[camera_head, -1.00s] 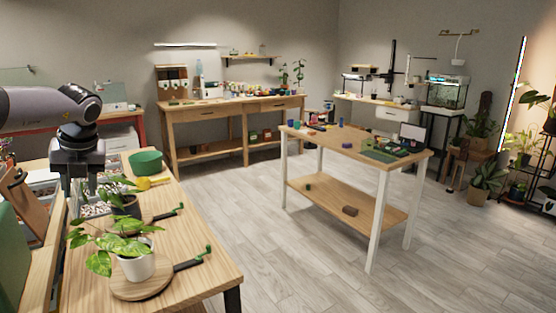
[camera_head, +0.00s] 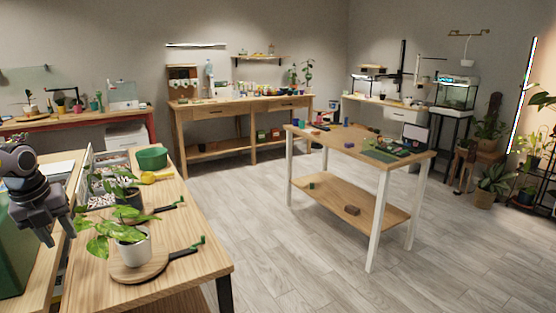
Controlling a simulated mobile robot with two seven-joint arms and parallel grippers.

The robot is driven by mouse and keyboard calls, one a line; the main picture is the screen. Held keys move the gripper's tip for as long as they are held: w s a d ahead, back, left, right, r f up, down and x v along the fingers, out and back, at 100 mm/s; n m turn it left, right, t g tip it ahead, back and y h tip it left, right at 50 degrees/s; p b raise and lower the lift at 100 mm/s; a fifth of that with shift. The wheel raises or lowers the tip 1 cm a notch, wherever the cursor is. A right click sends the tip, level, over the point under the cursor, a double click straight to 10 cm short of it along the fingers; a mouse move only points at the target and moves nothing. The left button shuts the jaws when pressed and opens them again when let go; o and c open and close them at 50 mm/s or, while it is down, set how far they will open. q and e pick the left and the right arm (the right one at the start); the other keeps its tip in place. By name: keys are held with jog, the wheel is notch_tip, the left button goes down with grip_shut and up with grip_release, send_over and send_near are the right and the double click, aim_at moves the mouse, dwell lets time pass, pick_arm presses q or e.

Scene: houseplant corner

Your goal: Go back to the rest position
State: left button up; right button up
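My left gripper (camera_head: 47,230) is at the left edge of the head view, dark grey and pointing down. It is above the left part of the near wooden table, left of the potted plants, and I see nothing held in it. Its fingers are small and dark, so I cannot tell whether they are open or shut. My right gripper is not in view. A leafy plant in a white pot (camera_head: 133,248) stands on a round wooden board (camera_head: 125,272). A second plant in a dark pot (camera_head: 130,198) stands just behind it.
A white-legged table (camera_head: 345,160) stands mid-room. The grey floor (camera_head: 240,190) between the tables is clear.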

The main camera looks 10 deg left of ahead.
pick_arm(q)
jog(key=s+d+f+n+t+h, duration=0.1)
jog(key=s+f+n+t+h, duration=0.2)
jog(key=s+f, duration=0.55)
jog(key=s+f+n+t+h, duration=0.1)
jog(key=s+f+n+t, duration=0.35)
jog(key=f, duration=0.65)
jog(key=s+d+f+n+y+p, duration=0.1)
jog(key=s+d+f+n, duration=0.65)
jog(key=d, duration=0.35)
jog(key=s+d+f+n, duration=0.1)
jog(key=d+n, duration=0.8)
jog(key=d, duration=1.5)
jog(key=shift+f+p, duration=0.3)
jog(key=shift+p, duration=0.15)
jog(key=shift+s+a+n, duration=0.1)
jog(key=shift+n, duration=0.2)
